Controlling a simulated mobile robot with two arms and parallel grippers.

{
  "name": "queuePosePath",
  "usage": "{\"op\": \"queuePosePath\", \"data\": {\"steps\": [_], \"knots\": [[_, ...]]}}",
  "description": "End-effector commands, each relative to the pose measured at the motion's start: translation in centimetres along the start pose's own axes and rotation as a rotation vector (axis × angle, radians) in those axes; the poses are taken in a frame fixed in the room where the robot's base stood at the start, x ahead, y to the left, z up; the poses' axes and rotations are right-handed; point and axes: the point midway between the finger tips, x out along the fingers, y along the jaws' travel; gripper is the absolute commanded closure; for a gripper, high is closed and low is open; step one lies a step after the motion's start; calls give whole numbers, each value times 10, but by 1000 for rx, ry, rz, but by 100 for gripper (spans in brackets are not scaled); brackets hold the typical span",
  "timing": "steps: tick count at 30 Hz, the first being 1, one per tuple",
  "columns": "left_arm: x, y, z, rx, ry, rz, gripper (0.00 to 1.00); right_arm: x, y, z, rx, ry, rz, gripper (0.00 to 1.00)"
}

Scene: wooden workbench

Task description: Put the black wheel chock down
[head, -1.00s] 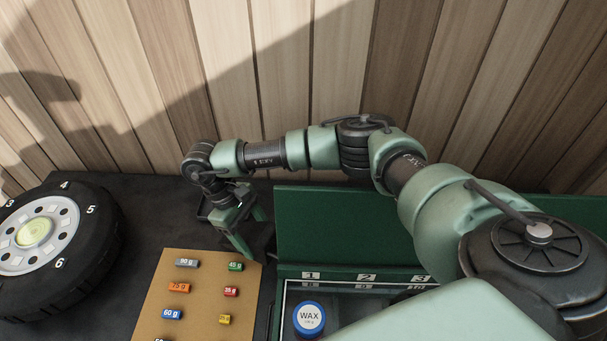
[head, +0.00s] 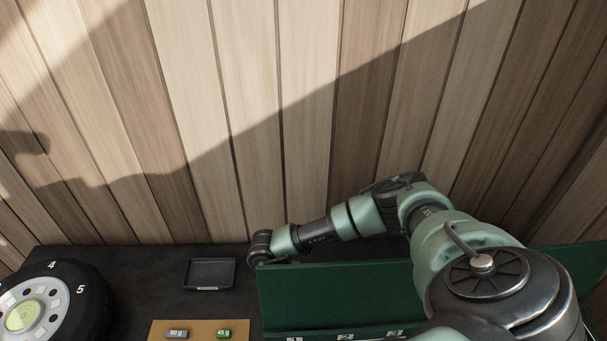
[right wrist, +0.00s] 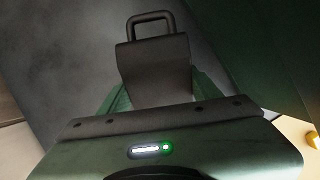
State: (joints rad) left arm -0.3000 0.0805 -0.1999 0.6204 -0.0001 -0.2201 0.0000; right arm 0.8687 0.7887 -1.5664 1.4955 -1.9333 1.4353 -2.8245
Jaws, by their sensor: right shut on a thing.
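The black wheel chock (right wrist: 153,70), a dark block with a loop handle at its far end, is in the right wrist view. My right gripper (right wrist: 158,95) is shut on it, with a green finger on each side. A dark surface lies beyond it, but the gap between them cannot be told. In the head view my right wrist is behind the upper left corner of the green case lid (head: 335,292), which hides the gripper and chock. My left gripper is in neither view.
A black tray (head: 210,263) stands on the dark bench top (head: 150,262). A tyred wheel (head: 88,300) is at the left. A tan board (head: 197,333) with small weights lies in front of the tray. A plank wall rises behind the bench.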

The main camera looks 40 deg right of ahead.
Motion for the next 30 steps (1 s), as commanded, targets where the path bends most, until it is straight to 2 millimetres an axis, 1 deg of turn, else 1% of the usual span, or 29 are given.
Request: {"op": "queuePosePath", "data": {"steps": [1,2,10,14,15,16,17,26,29,30], "knots": [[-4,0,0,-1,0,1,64,2,0,0,1,-2,0,100],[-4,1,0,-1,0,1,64,3,0,-1,0,-1,1,100],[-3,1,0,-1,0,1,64,6,0,-3,-1,1,1,100],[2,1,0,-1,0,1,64,9,0,-4,0,0,1,100],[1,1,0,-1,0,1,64,8,0,-4,0,0,1,28],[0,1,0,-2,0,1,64,8,0,-4,0,0,1,20],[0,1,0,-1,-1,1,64,8,0,-3,0,0,1,15],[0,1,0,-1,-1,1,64,7,0,-3,0,0,1,15],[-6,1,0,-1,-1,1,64,3,0,-1,0,0,1,15],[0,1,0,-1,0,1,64,1,1,-4,0,2,1,15]]}}
